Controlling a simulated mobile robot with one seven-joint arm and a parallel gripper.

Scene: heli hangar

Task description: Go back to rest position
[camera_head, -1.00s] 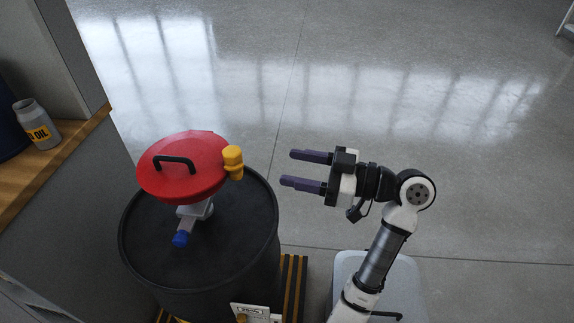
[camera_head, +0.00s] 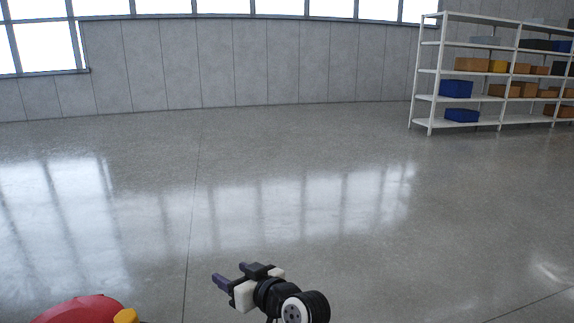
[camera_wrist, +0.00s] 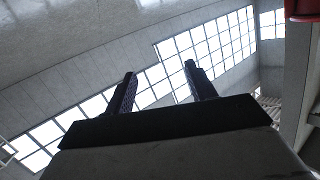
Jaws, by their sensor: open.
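My gripper (camera_head: 229,281) is at the bottom middle of the head view, raised above the floor and pointing left. Its two dark fingers are apart with nothing between them. In the wrist view the fingers (camera_wrist: 160,88) stand apart against the windows and wall, and the gap is empty. The red lid (camera_head: 80,310) with its yellow part (camera_head: 126,316) shows at the bottom left of the head view, cut off by the edge. It is left of my gripper and apart from it. The barrel below the lid is out of the head view.
A white shelf rack (camera_head: 427,85) with blue and brown boxes stands at the back right. A grey panelled wall (camera_head: 250,65) with windows closes the back. The wide shiny floor (camera_head: 300,170) between is clear. A red thing (camera_wrist: 302,10) shows at the wrist view's upper right corner.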

